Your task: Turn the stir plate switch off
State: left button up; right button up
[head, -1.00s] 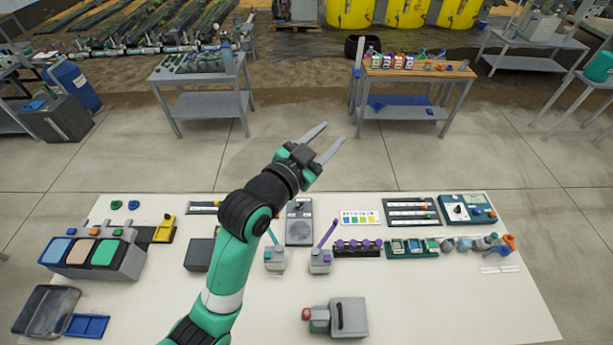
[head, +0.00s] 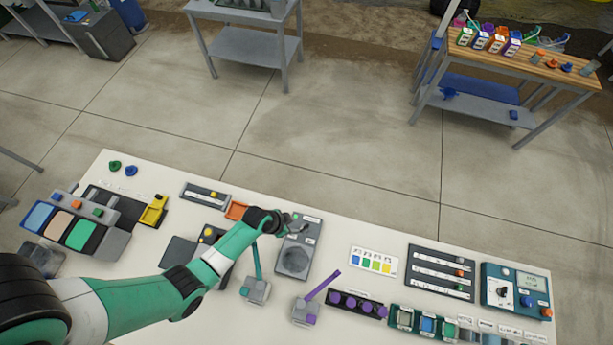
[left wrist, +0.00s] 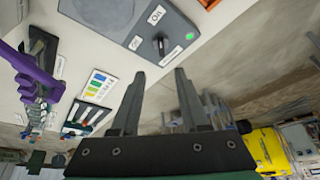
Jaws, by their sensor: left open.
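The stir plate (head: 293,262) is a grey box with a dark round plate, lying on the white table near the middle of the head view. My right gripper is not in view.
A teal-handled holder (head: 257,289) and a purple-handled holder (head: 306,312) stand close in front of the stir plate. A colour card (head: 374,262) lies to its right. An orange tray (head: 237,211) is to its left, beside my arm. Bare table lies between plate and card.

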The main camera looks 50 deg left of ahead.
pick_arm(q)
jog(key=b, duration=0.7)
send_over(304, 227)
jog(key=s, duration=0.3)
jog(key=f, duration=0.7)
jog(key=shift+w+a, duration=0.15)
jog(key=shift+a, duration=0.15)
jog(key=b+x, duration=0.2)
jog(key=x, duration=0.2)
jog(key=shift+w+f, duration=0.15)
jog(key=shift+w, duration=0.1)
grip_shut()
